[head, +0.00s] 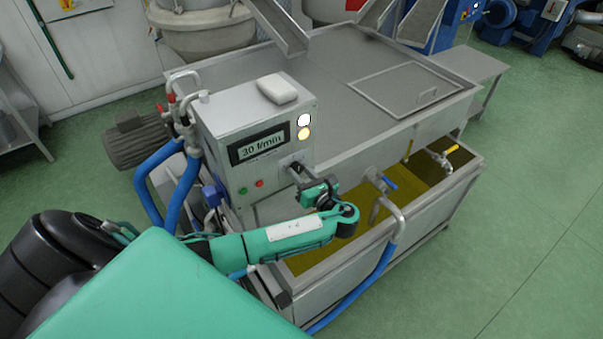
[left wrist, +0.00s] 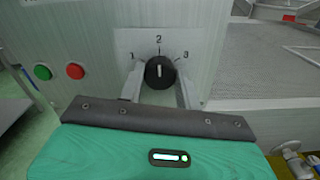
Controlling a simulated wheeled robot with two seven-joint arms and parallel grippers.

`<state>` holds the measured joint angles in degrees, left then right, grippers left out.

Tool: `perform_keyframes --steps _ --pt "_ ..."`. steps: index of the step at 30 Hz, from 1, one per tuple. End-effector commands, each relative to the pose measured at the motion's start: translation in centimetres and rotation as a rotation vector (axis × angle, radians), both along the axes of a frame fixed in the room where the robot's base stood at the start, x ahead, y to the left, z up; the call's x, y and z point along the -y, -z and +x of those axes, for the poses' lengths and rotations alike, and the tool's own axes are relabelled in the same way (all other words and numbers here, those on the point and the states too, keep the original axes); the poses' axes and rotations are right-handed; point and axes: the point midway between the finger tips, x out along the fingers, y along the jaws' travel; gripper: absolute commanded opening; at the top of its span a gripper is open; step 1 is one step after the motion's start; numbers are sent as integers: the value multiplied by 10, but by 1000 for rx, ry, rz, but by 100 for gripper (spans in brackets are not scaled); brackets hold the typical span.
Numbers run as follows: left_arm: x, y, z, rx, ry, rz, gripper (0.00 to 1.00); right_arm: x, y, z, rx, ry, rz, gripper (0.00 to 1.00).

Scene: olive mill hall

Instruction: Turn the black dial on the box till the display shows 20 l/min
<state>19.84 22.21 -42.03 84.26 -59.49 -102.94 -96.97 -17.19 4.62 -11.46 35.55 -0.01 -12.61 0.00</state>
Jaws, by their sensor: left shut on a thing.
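The grey metal box (head: 215,115) stands at the corner of the steel machine. Its display (head: 259,147) reads 30 l/min. In the left wrist view the black dial (left wrist: 160,72) sits on a plate marked 1, 2 and 3, and its white line points up at 2. My left gripper (head: 297,170) is at the box front, and in the left wrist view its two fingers (left wrist: 160,85) stand on either side of the dial, shut on it. My right gripper is not in view.
A green button (left wrist: 43,72) and a red button (left wrist: 75,71) sit left of the dial. Blue hoses (head: 160,175) run beside the box. An open trough (head: 330,225) of yellow-green liquid lies below.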

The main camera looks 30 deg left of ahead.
Motion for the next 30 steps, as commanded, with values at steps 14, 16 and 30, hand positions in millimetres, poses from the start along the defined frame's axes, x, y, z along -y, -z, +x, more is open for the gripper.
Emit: perform_keyframes --steps 14,16,30 --pt "1 1 -1 141 0 -60 11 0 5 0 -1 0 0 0" --pt "1 2 -1 192 -2 -82 11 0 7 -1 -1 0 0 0" --pt "0 4 -2 600 -2 -250 11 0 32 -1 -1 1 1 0"
